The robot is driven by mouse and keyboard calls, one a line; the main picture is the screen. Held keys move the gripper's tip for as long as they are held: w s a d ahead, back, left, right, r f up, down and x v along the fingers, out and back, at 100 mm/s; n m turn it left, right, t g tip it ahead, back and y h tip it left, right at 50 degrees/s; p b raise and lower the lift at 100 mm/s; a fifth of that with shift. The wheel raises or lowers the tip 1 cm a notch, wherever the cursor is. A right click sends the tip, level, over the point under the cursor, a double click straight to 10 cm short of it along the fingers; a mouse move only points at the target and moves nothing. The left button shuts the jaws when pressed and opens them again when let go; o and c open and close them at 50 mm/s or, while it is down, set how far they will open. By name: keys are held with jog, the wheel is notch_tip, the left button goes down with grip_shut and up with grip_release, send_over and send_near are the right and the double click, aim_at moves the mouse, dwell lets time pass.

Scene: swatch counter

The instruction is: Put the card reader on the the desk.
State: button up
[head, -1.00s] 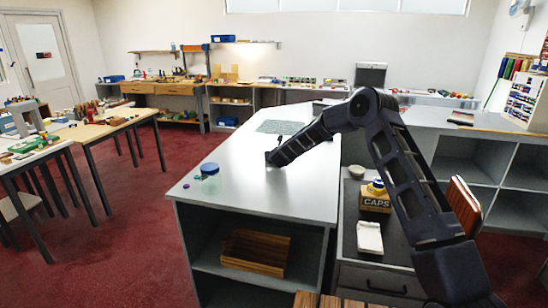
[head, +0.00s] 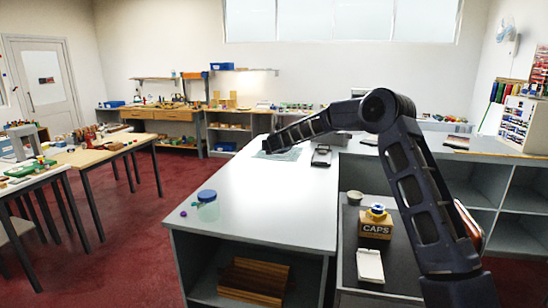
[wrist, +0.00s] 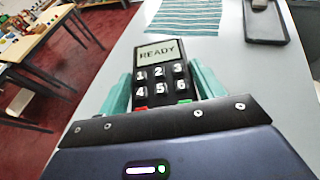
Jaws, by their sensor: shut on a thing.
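The card reader (wrist: 160,70), dark with a lit screen reading READY and number keys, is between the teal fingers of my gripper (wrist: 160,92) in the wrist view. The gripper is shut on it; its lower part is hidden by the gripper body. In the head view my gripper (head: 268,147) is at the far part of the long white desk (head: 265,190), near the striped mat (head: 290,155). The reader cannot be made out there. The wrist view shows the desk top below; whether the reader touches it I cannot tell.
A dark tray (head: 321,156) holding a small grey thing lies right of the mat. A blue-lidded jar (head: 207,207) stands at the desk's near left. A CAPS box (head: 375,226) and white dish (head: 370,265) sit on the lower right counter. The desk's middle is clear.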

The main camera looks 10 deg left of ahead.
jog(key=shift+w+d+r, duration=0.1)
jog(key=shift+d+r, duration=0.1)
jog(key=shift+d, duration=0.1)
jog(key=w+d+f+m+h, duration=0.15)
jog(key=d+f, duration=0.25)
jog(key=d, duration=0.6)
jog(key=d+f+m+h, duration=0.1)
jog(key=d+f+h, duration=0.15)
jog(key=d, duration=0.75)
jog(key=w+d+f+m+h, duration=0.15)
jog(key=d+f, duration=0.25)
jog(key=d, duration=0.6)
jog(key=s+d+f+m+h, duration=0.1)
jog(key=s+d, duration=0.3)
jog(key=d, duration=0.5)
jog(key=s+d+f+m+h, duration=0.1)
jog(key=s+d+f, duration=0.3)
jog(key=d, duration=0.6)
jog(key=s+d+f+m+h, duration=0.1)
jog(key=s+d+f, duration=0.2)
jog(key=d, duration=0.6)
jog(key=shift+s+d+m, duration=0.25)
jog(key=shift+s+m, duration=0.15)
jog(key=shift+s, duration=0.6)
jog(key=shift+f+h, duration=0.1)
jog(key=shift+h, duration=0.15)
